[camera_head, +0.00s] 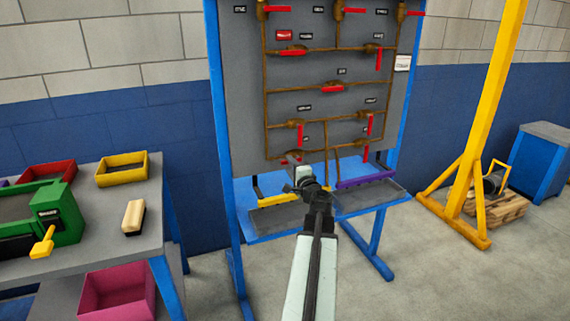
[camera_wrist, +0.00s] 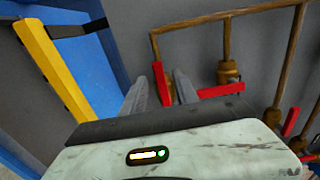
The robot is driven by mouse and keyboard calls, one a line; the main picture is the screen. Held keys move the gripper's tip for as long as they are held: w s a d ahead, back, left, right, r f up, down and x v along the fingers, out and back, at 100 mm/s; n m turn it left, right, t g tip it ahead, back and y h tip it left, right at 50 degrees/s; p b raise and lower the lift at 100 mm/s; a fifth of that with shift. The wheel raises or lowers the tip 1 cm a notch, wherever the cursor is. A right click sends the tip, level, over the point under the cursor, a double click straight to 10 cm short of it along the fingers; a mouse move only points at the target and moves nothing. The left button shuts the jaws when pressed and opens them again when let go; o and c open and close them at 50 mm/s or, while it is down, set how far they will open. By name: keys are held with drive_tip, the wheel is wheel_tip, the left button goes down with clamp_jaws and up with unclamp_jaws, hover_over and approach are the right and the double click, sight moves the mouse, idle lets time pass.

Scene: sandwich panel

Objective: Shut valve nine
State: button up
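The grey panel (camera_head: 235,100) carries brown pipes and several valves with red handles; the labels are too small to read, so I cannot tell which is valve nine. My gripper (camera_head: 303,178) is in front of the panel's lower edge, by the bottom valve (camera_head: 292,157), which it partly hides. In the wrist view my gripper's fingers (camera_wrist: 163,92) are apart. A red handle (camera_wrist: 159,82) shows between them, close to the right finger; I cannot tell whether they touch. Another red part (camera_wrist: 220,90) extends right of the fingers, beside a brass valve body (camera_wrist: 228,72).
A workbench (camera_head: 90,240) stands left, and a yellow post (camera_head: 485,100) stands right. Bare floor lies at the lower right.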

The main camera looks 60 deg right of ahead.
drive_tip(key=x, duration=0.4)
drive_tip(key=shift+s+a, duration=0.1)
clamp_jaws()
idle(1.1)
